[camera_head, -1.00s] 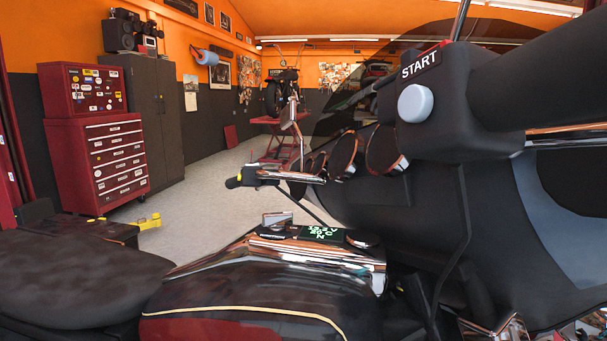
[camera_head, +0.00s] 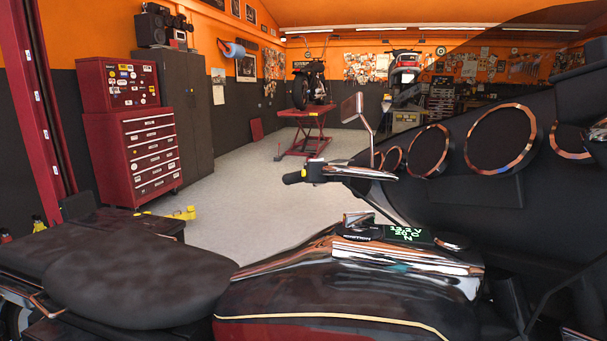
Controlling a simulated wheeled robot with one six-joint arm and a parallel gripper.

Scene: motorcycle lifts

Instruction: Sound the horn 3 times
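A large motorcycle fills the lower part of the camera_head view, with its dark tank (camera_head: 350,285) in the middle and its black seat (camera_head: 140,280) at the left. A small green-lit display (camera_head: 402,233) sits on the tank top. Round copper-rimmed gauges (camera_head: 500,138) line the black fairing at the right. I see no part that I can tell is the horn button. My gripper is not in view.
A red tool chest (camera_head: 140,155) and a grey cabinet (camera_head: 188,100) stand along the left wall. A red lift (camera_head: 305,125) bears another motorcycle at the back. The pale floor (camera_head: 240,175) between is clear. A yellow object (camera_head: 182,213) lies behind the seat.

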